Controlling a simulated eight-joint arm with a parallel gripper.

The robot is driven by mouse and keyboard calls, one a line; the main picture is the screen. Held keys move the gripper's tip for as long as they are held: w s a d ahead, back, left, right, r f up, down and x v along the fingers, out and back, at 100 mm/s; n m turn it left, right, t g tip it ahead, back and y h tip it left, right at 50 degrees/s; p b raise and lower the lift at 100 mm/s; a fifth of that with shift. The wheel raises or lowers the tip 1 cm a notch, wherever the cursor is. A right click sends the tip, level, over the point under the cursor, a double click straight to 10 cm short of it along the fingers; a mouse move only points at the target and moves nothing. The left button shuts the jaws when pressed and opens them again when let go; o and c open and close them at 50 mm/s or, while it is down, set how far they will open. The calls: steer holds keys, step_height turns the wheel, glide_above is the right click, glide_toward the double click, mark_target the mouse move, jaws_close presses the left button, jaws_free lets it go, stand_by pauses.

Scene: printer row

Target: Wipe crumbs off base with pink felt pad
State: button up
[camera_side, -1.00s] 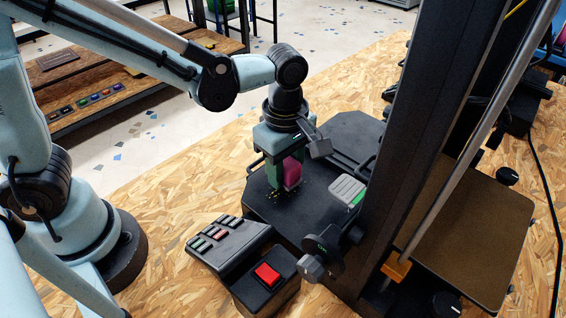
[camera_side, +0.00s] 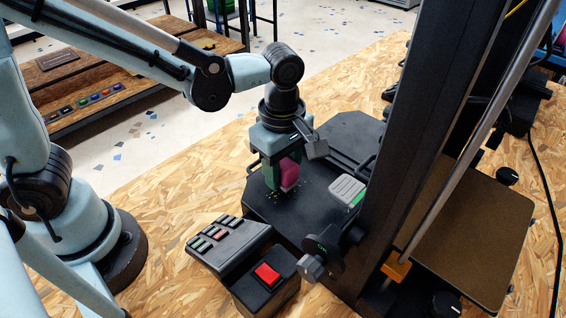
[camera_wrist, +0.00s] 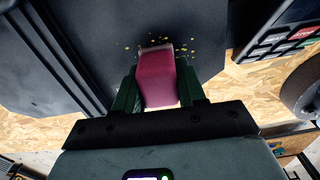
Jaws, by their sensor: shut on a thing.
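My gripper (camera_side: 280,176) points down over the black printer base (camera_side: 262,208) and is shut on the pink felt pad (camera_side: 289,173). In the wrist view the pad (camera_wrist: 157,78) sits between the two green fingers. Small yellow crumbs (camera_wrist: 184,50) lie scattered on the dark base around the pad's far end. In the side view a few crumbs (camera_side: 274,196) show just below the fingers. I cannot tell whether the pad touches the base.
A grey block with a green edge (camera_side: 346,191) sits on the base to the right of the gripper. A black upright (camera_side: 425,130) rises beyond it. A button panel (camera_side: 222,238) and a red button box (camera_side: 267,274) stand in front. Bare chipboard (camera_side: 165,225) lies to the left.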

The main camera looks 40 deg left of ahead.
mark_target(297, 164)
steer(key=shift+w+f, duration=0.2)
steer(key=shift+w, duration=0.25)
steer(key=shift+w+f, duration=0.2)
steer(key=shift+w, duration=1.35)
steer(key=shift+s+d, duration=0.25)
steer(key=shift+s, duration=0.95)
steer(key=shift+s+d, duration=0.2)
steer(key=shift+s, duration=0.95)
steer(key=shift+s+r, duration=0.2)
steer(key=shift+s, duration=1.3)
steer(key=shift+s+f, duration=0.15)
steer(key=shift+s, duration=0.15)
steer(key=w, duration=0.6)
steer(key=shift+w+r, duration=0.2)
steer(key=shift+w, duration=0.4)
steer(key=shift+w+f, duration=0.35)
steer(key=shift+w, duration=0.05)
step_height(297, 164, up, 2)
steer(key=shift+w+r, duration=0.1)
step_height(297, 164, up, 6)
steer(key=shift+r, duration=0.1)
